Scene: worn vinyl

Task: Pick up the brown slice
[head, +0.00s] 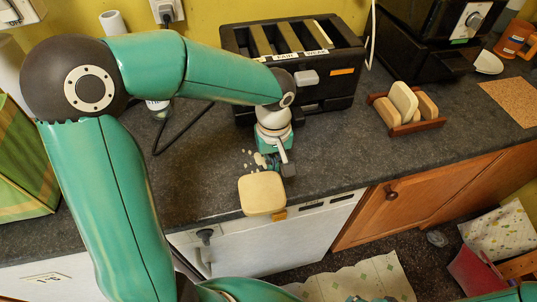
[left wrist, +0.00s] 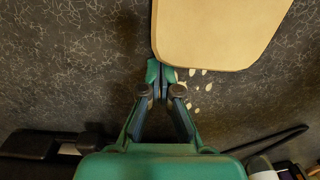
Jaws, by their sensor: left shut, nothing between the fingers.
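A light tan slice (head: 262,193) lies flat at the counter's front edge, partly overhanging it. It fills the upper right of the left wrist view (left wrist: 215,30). More slices, one pale (head: 404,101) and tan ones beside it (head: 387,112), stand in a wooden rack (head: 433,125) at the right. I cannot tell for sure which is the brown slice. My left gripper (head: 274,168) is shut and empty, just behind the tan slice. In the left wrist view its fingertips (left wrist: 165,76) are together beside the slice's edge; whether they touch it is unclear. My right gripper does not show.
Pale crumbs (left wrist: 197,88) lie around the fingertips. A black toaster (head: 307,103) stands behind the gripper, and a dark cable (head: 170,140) lies to the left. A cork mat (head: 510,98) is at the far right. The counter between slice and rack is clear.

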